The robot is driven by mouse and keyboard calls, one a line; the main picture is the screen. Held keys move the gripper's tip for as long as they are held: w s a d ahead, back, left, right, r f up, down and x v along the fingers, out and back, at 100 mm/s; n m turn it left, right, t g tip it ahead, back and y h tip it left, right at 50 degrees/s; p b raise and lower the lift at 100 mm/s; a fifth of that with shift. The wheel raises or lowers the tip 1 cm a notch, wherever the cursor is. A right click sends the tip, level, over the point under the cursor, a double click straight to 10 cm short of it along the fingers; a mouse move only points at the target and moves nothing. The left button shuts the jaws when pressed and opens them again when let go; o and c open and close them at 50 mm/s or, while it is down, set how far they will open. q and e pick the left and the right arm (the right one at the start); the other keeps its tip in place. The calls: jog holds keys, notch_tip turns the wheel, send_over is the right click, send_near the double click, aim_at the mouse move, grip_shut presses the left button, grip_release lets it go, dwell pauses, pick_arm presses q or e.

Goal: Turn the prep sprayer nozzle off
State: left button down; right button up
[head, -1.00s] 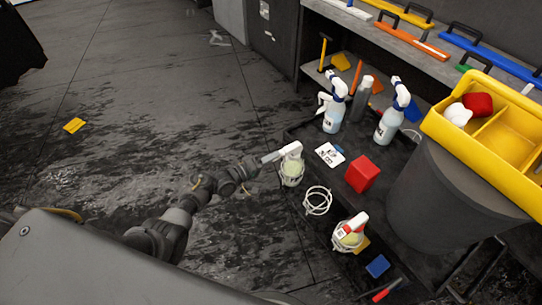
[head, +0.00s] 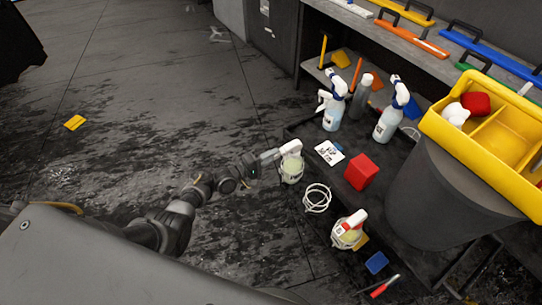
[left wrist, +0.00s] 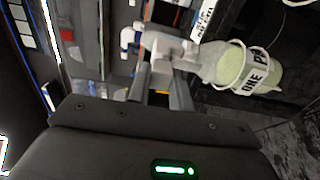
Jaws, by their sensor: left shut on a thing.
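A sprayer bottle with a white head and pale green-yellow liquid (head: 291,168) sits in a white ring holder at the left edge of the dark cart. In the left wrist view the bottle (left wrist: 232,66) has a label with "ONE" and "PR" readable. My left gripper (head: 274,156) reaches it from the left. In the left wrist view its two fingers (left wrist: 165,82) are closed about the white nozzle end of the spray head (left wrist: 172,48). The nozzle's marking is too small to read. My right gripper is not in view.
An empty ring holder (head: 317,198) and a second sprayer with a red-and-white head (head: 349,230) lie nearer along the cart edge. A red block (head: 361,172), blue-headed spray bottles (head: 333,105) and a yellow tray (head: 480,125) stand right. The floor left is open.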

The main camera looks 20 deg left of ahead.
pick_arm(q)
jog(key=c, duration=1.2)
grip_release()
jog(key=shift+c, duration=0.2)
jog(key=v, duration=1)
jog(key=shift+s+a+p, duration=0.25)
jog(key=shift+s+p, duration=0.05)
jog(key=shift+p, duration=0.05)
